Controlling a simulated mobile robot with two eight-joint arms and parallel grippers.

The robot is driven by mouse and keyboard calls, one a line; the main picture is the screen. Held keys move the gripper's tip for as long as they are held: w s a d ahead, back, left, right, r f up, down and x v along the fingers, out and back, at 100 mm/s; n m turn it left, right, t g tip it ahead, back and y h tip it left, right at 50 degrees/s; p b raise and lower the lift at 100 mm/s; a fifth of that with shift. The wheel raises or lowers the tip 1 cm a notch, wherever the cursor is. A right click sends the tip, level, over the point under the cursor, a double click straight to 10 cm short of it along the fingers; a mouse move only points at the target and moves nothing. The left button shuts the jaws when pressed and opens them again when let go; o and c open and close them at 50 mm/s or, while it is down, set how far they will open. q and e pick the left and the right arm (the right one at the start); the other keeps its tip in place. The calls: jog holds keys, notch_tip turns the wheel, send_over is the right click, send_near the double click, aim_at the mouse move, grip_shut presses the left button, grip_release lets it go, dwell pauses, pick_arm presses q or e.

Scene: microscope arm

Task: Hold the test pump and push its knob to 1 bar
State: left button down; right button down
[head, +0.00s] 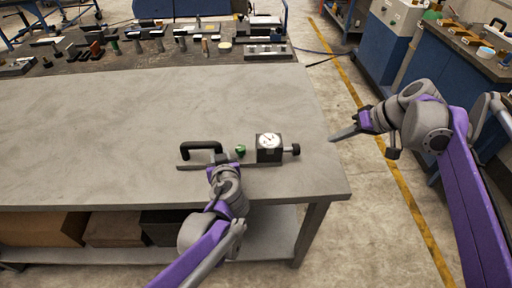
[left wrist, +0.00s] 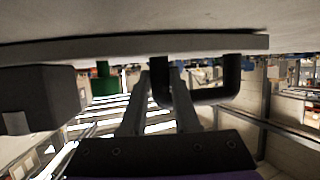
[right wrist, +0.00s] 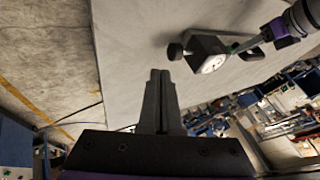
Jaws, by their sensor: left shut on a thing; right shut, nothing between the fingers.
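The test pump lies on the grey workbench near its right front corner. It has a flat base (head: 190,167), a black handle (head: 203,145) at the left, a green part (head: 240,149), a black block with a white gauge (head: 268,141), and a black knob (head: 296,149) at the right end. My left gripper (head: 216,164) is shut on the handle's post; the left wrist view shows the fingers (left wrist: 160,75) around it. My right gripper (head: 332,138) is shut and empty, right of the knob and apart from it. The right wrist view shows the knob (right wrist: 175,51) beyond the fingertips. The gauge reading is too small to tell.
The workbench (head: 120,120) is clear left of the pump. Its right edge lies between the pump and my right arm. Several tools lie on a dark mat (head: 130,62) at the back. A blue cabinet (head: 390,45) stands at the back right.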

aim_at(290, 150)
jog(key=shift+d, duration=0.1)
dwell(0.3)
jog(key=d, duration=0.3)
jog(key=shift+a, duration=0.1)
jog(key=x, duration=1)
jog(key=shift+w, duration=0.1)
jog(key=a, duration=0.3)
jog(key=shift+a+r, duration=0.1)
jog(key=shift+a, duration=0.4)
jog(key=shift+a, duration=0.1)
